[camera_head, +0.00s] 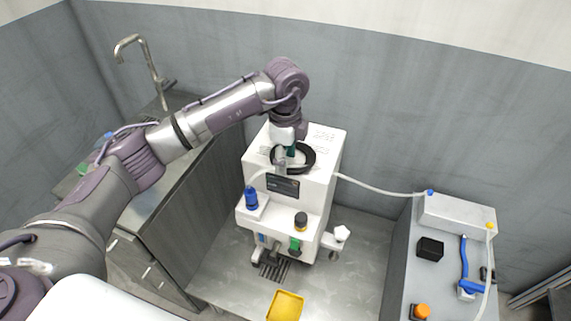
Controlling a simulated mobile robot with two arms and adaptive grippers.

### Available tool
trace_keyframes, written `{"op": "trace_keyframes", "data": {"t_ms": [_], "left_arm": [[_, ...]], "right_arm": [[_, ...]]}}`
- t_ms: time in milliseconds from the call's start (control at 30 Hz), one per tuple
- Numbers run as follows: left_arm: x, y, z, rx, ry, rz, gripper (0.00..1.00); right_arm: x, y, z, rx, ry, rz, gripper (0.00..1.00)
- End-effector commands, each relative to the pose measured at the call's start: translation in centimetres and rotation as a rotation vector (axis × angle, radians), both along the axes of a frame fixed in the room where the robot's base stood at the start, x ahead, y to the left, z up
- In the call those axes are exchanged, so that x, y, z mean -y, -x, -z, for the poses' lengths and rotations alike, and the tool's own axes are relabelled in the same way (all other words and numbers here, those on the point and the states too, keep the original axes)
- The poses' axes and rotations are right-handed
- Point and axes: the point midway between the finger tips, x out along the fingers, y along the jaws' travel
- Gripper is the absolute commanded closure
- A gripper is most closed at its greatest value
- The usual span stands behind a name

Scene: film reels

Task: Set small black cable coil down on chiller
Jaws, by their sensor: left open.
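The small black cable coil (308,157) lies on the top of the white chiller (326,138), near its front edge. My left gripper (286,160) is above the coil's left part and hides some of it. The gripper is open; whether its fingers touch the coil cannot be told. My right gripper is not in view.
A grey counter (180,104) with a metal tap (146,62) stands to the left. A yellow tray (285,306) is in front of the chiller. A pale hose (378,187) runs right to a white box (456,217) on a grey cabinet. A black cube (430,248) sits there.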

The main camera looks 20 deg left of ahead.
Motion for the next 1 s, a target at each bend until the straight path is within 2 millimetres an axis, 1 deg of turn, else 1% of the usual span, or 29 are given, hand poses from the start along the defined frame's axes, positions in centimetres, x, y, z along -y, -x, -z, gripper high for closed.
{"op": "trace_keyframes", "data": {"t_ms": [33,200,300,433,600,1000], "left_arm": [[0.0,-0.1,-1.0,0.006,0.000,0.000,0.44],[0.0,-0.1,-4.8,0.006,0.000,-0.001,0.44],[0.0,-0.1,-6.8,0.004,0.000,0.000,0.44],[0.0,-0.1,-8.6,0.003,0.000,-0.001,0.44],[0.0,0.0,-9.8,0.001,-0.001,-0.002,0.44],[0.0,0.0,-9.8,0.000,0.000,-0.001,0.44]], "right_arm": [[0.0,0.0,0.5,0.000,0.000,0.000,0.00],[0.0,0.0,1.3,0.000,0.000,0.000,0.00],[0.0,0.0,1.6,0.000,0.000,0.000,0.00],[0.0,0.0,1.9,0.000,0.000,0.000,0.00],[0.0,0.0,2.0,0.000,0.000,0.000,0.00],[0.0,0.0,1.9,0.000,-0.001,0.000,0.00]]}}
